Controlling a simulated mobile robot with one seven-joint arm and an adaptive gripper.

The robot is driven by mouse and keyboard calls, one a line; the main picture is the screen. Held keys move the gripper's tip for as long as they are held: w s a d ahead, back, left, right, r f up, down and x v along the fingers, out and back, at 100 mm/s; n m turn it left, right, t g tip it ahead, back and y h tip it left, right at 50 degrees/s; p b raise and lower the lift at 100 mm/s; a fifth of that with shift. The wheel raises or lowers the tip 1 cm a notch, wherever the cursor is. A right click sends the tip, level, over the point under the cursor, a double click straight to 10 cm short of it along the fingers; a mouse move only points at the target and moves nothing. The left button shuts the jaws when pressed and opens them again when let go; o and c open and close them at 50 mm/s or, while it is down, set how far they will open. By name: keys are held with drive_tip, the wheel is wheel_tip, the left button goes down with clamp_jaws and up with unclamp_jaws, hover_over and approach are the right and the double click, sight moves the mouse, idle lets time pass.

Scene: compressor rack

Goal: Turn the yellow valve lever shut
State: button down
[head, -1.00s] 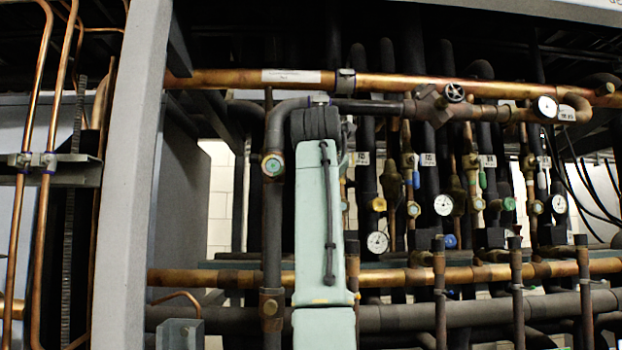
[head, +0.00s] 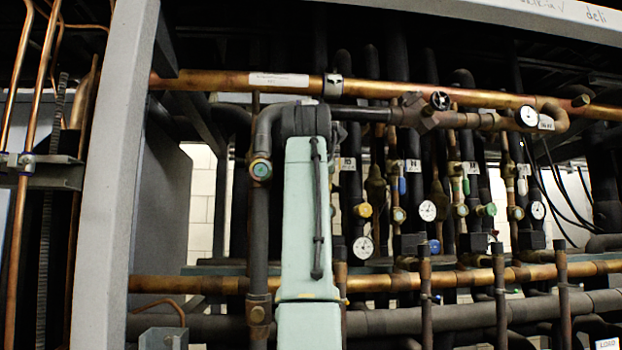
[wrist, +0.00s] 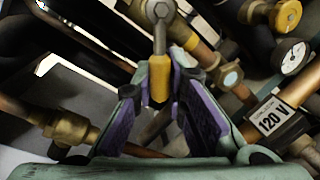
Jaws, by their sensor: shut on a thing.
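The yellow valve lever (wrist: 159,80) shows in the wrist view, with its grey metal end and round bolt at the top of the picture. My gripper (wrist: 160,92) has its two purple-padded fingers on either side of the yellow grip and is shut on it. The lever points down the picture, toward my palm. In the head view, my green arm stands in front of the pipes and hides the gripper and the lever.
A yellow-capped fitting (wrist: 287,16) and a dial gauge (wrist: 291,56) are at right in the wrist view. A brass fitting (wrist: 66,128) is at lower left. A copper pipe (head: 230,82) crosses above my arm. A grey post (head: 115,180) stands at left.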

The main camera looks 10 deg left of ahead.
drive_tip(key=c, duration=1.6)
unclamp_jaws()
drive_tip(key=shift+s, duration=0.1)
drive_tip(key=s+d+r, duration=0.1)
drive_tip(key=s, duration=1)
drive_tip(key=shift+s+d+r, duration=0.25)
drive_tip(key=shift+s, duration=0.1)
drive_tip(key=shift+c, duration=0.5)
